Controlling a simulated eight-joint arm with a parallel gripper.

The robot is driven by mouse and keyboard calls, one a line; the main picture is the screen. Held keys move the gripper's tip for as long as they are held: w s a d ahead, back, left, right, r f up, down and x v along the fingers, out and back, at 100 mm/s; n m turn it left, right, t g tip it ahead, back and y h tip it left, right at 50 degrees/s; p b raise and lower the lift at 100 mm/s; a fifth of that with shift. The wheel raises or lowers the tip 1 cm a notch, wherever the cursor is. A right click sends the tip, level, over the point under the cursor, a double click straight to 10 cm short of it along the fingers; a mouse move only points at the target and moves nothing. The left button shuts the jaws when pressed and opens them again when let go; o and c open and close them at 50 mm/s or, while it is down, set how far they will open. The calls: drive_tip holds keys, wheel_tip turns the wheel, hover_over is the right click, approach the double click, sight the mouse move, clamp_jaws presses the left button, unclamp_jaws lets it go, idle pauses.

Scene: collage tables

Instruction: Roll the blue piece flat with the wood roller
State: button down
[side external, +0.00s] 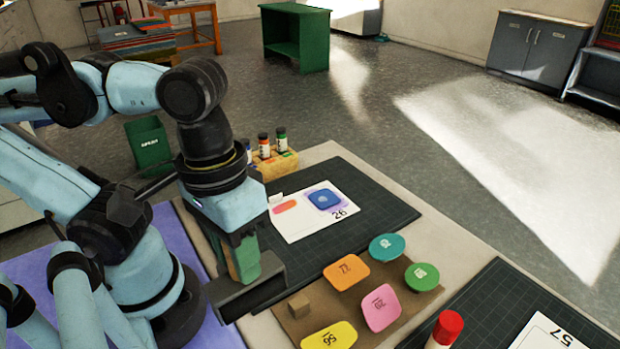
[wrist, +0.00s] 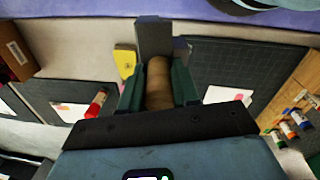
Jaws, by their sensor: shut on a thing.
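The blue piece (side external: 324,198) lies on a purple patch on the white card (side external: 303,226) marked 26, on the dark mat. It looks like a rounded square with a paler mark in its middle. My gripper (side external: 243,272) is to the left of and nearer than the card, beside a dark grey holder (side external: 262,291). In the wrist view, its green fingers (wrist: 159,88) are shut around the brown wood roller (wrist: 159,82). The roller's far end is by the grey holder (wrist: 154,38). I cannot tell whether the roller touches it. The blue piece is hidden in the wrist view.
An orange-pink piece (side external: 285,207) is also on the card. A brown board (side external: 305,301) with several numbered coloured pieces and a small wooden block (side external: 299,306) is right of my gripper. A red-capped tube (side external: 446,329) stands at front right. Bottles (side external: 265,146) stand in a rack behind.

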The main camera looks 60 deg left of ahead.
drive_tip(key=shift+d+r, duration=0.2)
drive_tip(key=shift+r, duration=0.05)
drive_tip(key=w+a+r, duration=0.1)
drive_tip(key=w+a, duration=0.1)
drive_tip(key=w, duration=0.6)
drive_tip(key=w+a+r, duration=0.1)
drive_tip(key=w+a, duration=0.1)
drive_tip(key=w, duration=0.6)
drive_tip(key=w+a+f+m+y, duration=0.1)
drive_tip(key=w+a+f, duration=0.2)
drive_tip(key=w+a, duration=0.4)
drive_tip(key=w+a+f+y, duration=0.1)
drive_tip(key=w+a+f, duration=0.35)
drive_tip(key=a, duration=0.45)
drive_tip(key=shift+w+a+f, duration=0.1)
drive_tip(key=shift+f, duration=0.9)
drive_tip(key=shift+w+a+f, duration=0.1)
drive_tip(key=shift+f, duration=0.9)
drive_tip(key=shift+f, duration=0.45)
